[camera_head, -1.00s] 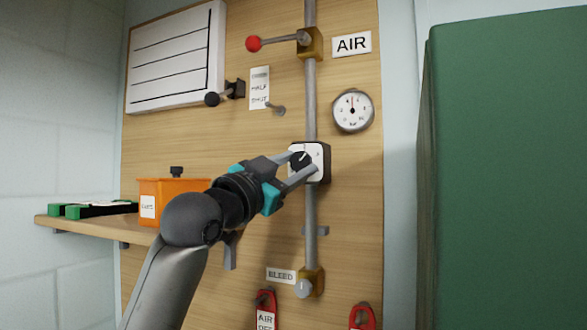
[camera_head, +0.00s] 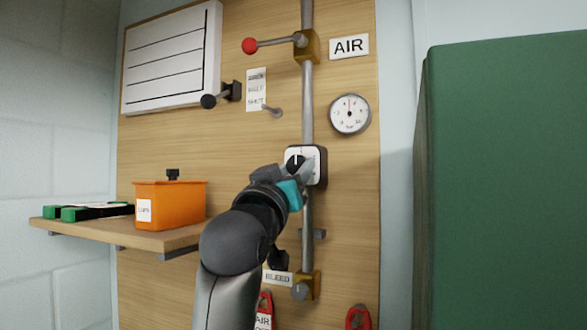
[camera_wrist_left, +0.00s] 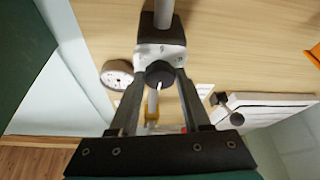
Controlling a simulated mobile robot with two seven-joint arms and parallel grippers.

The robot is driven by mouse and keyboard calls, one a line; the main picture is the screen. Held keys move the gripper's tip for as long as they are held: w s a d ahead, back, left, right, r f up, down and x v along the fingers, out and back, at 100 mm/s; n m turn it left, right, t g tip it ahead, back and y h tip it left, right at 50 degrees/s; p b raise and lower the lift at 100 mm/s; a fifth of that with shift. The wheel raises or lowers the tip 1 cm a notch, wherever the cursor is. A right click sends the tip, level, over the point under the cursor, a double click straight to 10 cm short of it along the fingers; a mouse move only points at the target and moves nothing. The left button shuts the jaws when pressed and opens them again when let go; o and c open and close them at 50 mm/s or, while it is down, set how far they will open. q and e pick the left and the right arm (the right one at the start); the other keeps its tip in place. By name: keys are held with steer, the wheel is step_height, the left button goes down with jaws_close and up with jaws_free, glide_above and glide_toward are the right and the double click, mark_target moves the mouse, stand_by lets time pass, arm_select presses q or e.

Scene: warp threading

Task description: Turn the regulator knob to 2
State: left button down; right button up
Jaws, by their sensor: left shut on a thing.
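The regulator (camera_head: 319,165) is a dark block with a white dial face on the vertical pipe, in the middle of the head view. Its round black knob (camera_head: 294,161) has a white pointer line, which looks close to upright there. My left gripper (camera_head: 299,170) is shut on the knob. In the left wrist view the black knob (camera_wrist_left: 159,75) sits between the two fingers of the gripper (camera_wrist_left: 160,77). The dial's numbers are partly hidden and too small to read surely. My right gripper is not in view.
A round gauge (camera_head: 350,114) is right of the pipe. A red-knobbed lever (camera_head: 250,46) is above, and a bleed valve (camera_head: 302,290) below. An orange box (camera_head: 170,203) stands on the shelf (camera_head: 160,241) at left. A green cabinet (camera_head: 510,180) stands at right.

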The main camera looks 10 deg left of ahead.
arm_select(q)
steer(key=shift+w+f, duration=0.1)
steer(key=shift+f, duration=0.1)
stand_by(0.3)
steer(key=c, duration=0.8)
jaws_free()
steer(key=o, duration=0.4)
steer(key=shift+r, duration=0.15)
steer(key=shift+o, duration=0.2)
steer(key=b+v, duration=0.5)
steer(key=v, duration=1)
steer(key=shift+s+d, duration=0.15)
steer(key=shift+s, duration=0.1)
